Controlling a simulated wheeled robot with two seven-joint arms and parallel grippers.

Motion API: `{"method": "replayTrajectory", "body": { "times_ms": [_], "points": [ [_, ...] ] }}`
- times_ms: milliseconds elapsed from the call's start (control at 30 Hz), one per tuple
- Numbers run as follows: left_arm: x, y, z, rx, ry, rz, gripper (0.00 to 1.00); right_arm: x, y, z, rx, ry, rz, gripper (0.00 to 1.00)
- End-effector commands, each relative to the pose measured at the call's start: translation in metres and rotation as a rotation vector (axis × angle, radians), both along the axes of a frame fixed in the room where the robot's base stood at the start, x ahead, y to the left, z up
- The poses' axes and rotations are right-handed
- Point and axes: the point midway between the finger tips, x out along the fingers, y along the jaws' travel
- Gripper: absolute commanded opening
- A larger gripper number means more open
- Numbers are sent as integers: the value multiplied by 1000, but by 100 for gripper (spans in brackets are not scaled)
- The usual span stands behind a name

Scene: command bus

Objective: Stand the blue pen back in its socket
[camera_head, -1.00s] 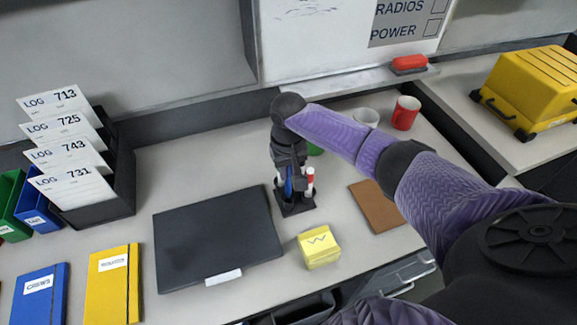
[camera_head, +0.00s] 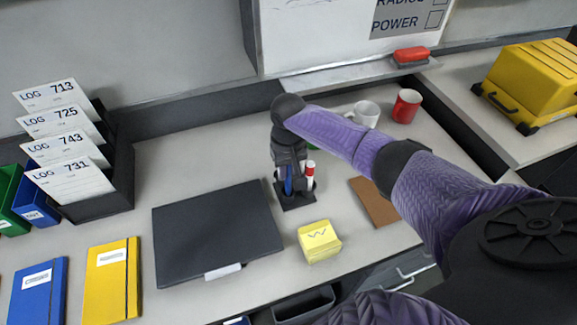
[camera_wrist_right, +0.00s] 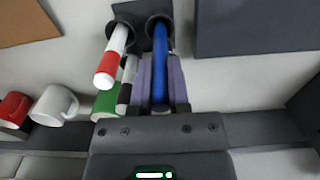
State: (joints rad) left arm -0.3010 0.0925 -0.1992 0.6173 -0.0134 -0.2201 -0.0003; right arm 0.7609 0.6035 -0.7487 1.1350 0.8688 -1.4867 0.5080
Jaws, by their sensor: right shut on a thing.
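The blue pen (camera_head: 288,180) is upright at the pen holder, between the fingers of my right gripper (camera_head: 287,165). In the right wrist view the fingers (camera_wrist_right: 160,85) are shut on the blue pen (camera_wrist_right: 159,65). Its far end reaches into the right round socket (camera_wrist_right: 160,20) of the dark holder (camera_wrist_right: 140,12). How deep it sits is unclear. The holder also shows in the head view (camera_head: 297,203) on the desk. A white marker with a red cap (camera_head: 309,176) stands in the neighbouring socket, tilted in the wrist view (camera_wrist_right: 112,55). My left gripper is not in view.
A white mug (camera_head: 366,112) and red mug (camera_head: 405,106) stand behind my arm. A closed black laptop-like slab (camera_head: 215,235), yellow notes (camera_head: 319,242) and a brown pad (camera_head: 373,203) lie around the holder.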

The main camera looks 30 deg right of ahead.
Motion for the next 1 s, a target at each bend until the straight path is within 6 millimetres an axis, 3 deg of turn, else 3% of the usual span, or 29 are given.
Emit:
{"method": "replayTrajectory", "body": {
  "times_ms": [800, 833, 1000],
  "points": [
    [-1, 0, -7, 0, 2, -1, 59, 0, 0, -16, 0, 0, 1, 0],
    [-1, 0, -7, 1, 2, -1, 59, 0, 0, -16, 0, 0, 1, 27],
    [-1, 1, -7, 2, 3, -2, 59, 0, 0, -16, 0, 0, 1, 62]
  ]
}}
